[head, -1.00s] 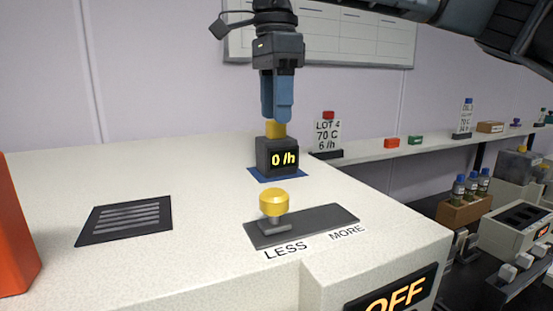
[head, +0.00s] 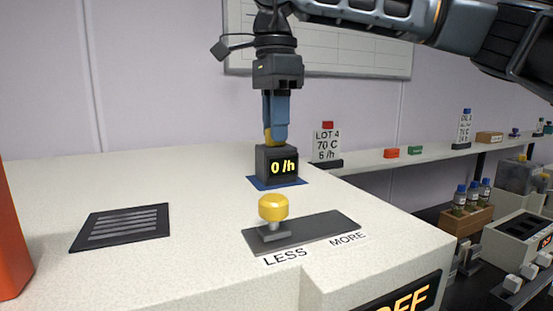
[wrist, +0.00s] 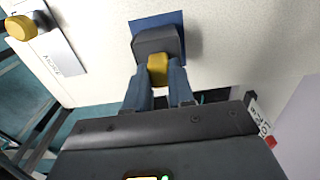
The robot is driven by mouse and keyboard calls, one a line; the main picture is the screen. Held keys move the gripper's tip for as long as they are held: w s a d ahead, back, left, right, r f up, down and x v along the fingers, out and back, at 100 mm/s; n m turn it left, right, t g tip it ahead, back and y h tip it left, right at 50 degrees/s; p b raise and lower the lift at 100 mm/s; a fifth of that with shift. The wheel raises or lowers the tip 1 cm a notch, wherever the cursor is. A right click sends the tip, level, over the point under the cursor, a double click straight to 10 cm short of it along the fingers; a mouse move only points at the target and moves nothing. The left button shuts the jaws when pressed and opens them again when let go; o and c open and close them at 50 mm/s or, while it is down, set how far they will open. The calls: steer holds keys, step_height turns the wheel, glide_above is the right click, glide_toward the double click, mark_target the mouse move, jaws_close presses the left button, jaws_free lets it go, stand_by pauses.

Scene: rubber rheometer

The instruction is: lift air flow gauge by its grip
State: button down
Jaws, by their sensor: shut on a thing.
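The air flow gauge (head: 277,166) is a dark box with a yellow "0 /h" readout. It stands on a blue patch (head: 256,184) on top of the pale machine. Its yellow grip (head: 268,138) is mostly hidden by my fingers in the head view. My gripper (head: 275,138) points straight down, its blue fingers shut on the grip. In the wrist view the yellow grip (wrist: 158,69) sits between the two fingertips (wrist: 159,80), with the dark gauge body (wrist: 158,42) beyond it on the blue patch.
A yellow-knobbed slider (head: 273,208) stands in front of the gauge, at the LESS end of its plate. A dark vent (head: 122,228) lies to the left. An orange object (head: 8,235) is at the left edge. A LOT 4 sign (head: 326,147) stands behind right.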

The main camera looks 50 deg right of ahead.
steer(key=shift+r+p, duration=1.1)
steer(key=shift+r, duration=0.45)
